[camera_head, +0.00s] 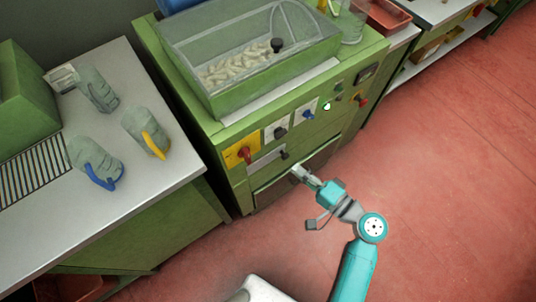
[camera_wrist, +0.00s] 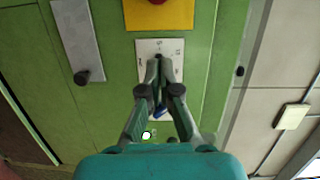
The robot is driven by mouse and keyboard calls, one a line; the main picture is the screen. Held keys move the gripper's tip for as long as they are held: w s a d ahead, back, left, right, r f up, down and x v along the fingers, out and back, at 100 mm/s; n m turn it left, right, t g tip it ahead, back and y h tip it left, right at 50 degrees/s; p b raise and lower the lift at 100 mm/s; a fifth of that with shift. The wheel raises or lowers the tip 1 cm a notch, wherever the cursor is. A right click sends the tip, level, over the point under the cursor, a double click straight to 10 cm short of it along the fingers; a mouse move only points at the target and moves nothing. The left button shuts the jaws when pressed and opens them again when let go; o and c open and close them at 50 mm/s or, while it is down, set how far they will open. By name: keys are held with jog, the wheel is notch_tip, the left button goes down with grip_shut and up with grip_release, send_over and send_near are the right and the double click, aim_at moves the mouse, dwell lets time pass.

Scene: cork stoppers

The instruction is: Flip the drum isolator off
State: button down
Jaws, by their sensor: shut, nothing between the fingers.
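A panel on the front of the green machine (camera_head: 188,97) carries several switches, with no label I can read naming the drum isolator. In the head view a red rotary handle (camera_head: 244,153) sits on a yellow plate (camera_head: 233,158). To its right are a black knob (camera_head: 280,132) and a blue knob (camera_head: 308,114), each on a white plate. My gripper (camera_head: 300,173) is shut and empty, in front of the panel's lower part. The yellow plate (camera_wrist: 158,14) is above.
A grey plate (camera_wrist: 76,35) with a black knob (camera_wrist: 83,77) is left of the fingers. A lit button (camera_head: 326,106) and a red knob (camera_head: 361,99) are further right. A hopper of corks (camera_head: 238,66) tops the machine.

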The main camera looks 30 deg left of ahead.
aim_at(246, 155)
jog(key=shift+w+r+g+y, duration=0.25)
jog(key=shift+r+g+y, duration=0.05)
jog(key=shift+r, duration=0.35)
jog(key=shift+a, duration=0.15)
jog(key=a, duration=0.7)
jog(key=s+a, duration=0.1)
jog(key=a, duration=0.2)
jog(key=shift+a, duration=0.4)
jog(key=shift+s+a, duration=0.25)
jog(key=shift+s, duration=0.35)
